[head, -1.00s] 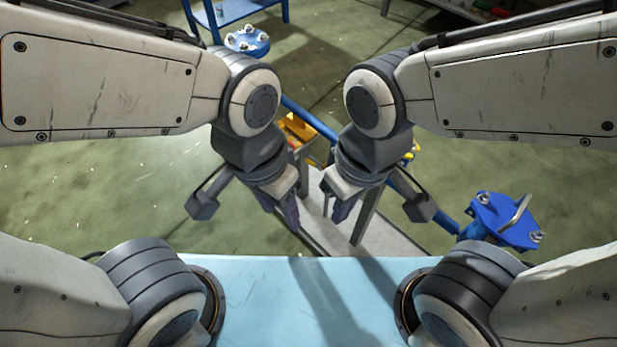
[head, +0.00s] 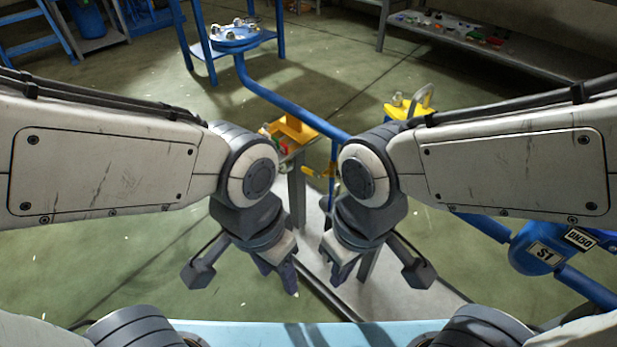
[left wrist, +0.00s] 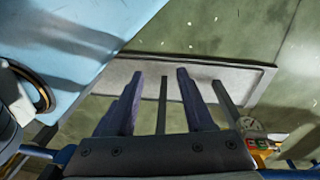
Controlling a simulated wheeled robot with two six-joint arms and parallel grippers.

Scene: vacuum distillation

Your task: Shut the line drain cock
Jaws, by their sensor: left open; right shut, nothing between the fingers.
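A blue pipe line (head: 285,100) runs diagonally behind my arms. A yellow lever-like part (head: 319,171) shows by the pipe between my two wrists, partly hidden; I cannot tell whether it is the drain cock or how it is set. My left gripper (head: 281,277) is open and empty, pointing down, in front of and below that part. In the left wrist view its dark fingers (left wrist: 160,74) stand apart with nothing between them. My right gripper (head: 341,274) is shut and empty, to the right of the left one. Neither gripper touches the pipe.
A yellow bracket (head: 411,106) stands behind my right arm. A blue flange (head: 236,36) with bolts is at the back. A grey plate (head: 395,290) lies below the grippers.

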